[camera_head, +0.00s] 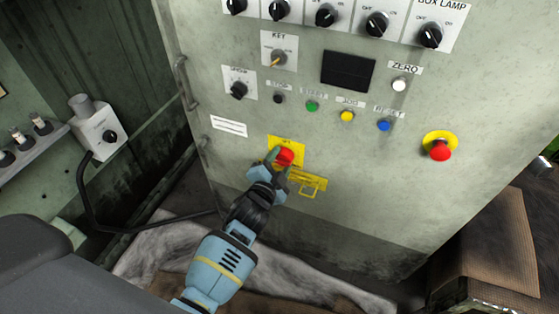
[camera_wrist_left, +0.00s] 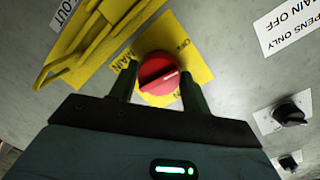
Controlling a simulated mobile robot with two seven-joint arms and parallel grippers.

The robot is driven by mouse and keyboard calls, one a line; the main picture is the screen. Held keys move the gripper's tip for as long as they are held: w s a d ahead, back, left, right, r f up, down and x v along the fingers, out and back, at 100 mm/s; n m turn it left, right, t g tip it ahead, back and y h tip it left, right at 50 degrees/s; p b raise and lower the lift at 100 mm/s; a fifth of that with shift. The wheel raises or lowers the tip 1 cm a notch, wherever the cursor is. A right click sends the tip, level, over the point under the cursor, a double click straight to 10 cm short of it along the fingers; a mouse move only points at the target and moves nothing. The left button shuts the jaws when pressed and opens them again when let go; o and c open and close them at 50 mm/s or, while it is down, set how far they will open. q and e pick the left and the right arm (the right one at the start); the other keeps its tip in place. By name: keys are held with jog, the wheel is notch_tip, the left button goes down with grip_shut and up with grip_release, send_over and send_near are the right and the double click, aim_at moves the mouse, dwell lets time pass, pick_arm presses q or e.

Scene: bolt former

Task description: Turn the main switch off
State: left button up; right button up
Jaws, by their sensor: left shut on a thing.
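The main switch is a red rotary knob (camera_head: 284,156) on a yellow plate (camera_head: 297,143) low on the cabinet front. In the left wrist view the red knob (camera_wrist_left: 158,74) has a pale pointer line running across it, tilted slightly up to the right. The yellow plate (camera_wrist_left: 190,38) there shows "MAIN" and "ON" lettering. My left gripper (camera_head: 278,164) is at the knob; in the left wrist view its two fingers (camera_wrist_left: 158,88) stand on either side of it, shut on it. My right gripper is not in view.
A yellow lockout hasp (camera_head: 309,184) hangs beside the switch, close to my left gripper. A red emergency button (camera_head: 440,150) sits to the right. Several black knobs and coloured buttons, including a green one (camera_head: 312,106), are above.

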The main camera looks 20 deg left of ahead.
pick_arm(q)
jog(key=shift+n, duration=0.6)
jog(key=o, duration=1)
jog(key=shift+c, duration=0.2)
jog(key=s+p, duration=0.1)
jog(key=s, duration=0.6)
jog(key=shift+s+r, duration=0.35)
jog(key=shift+r, duration=0.05)
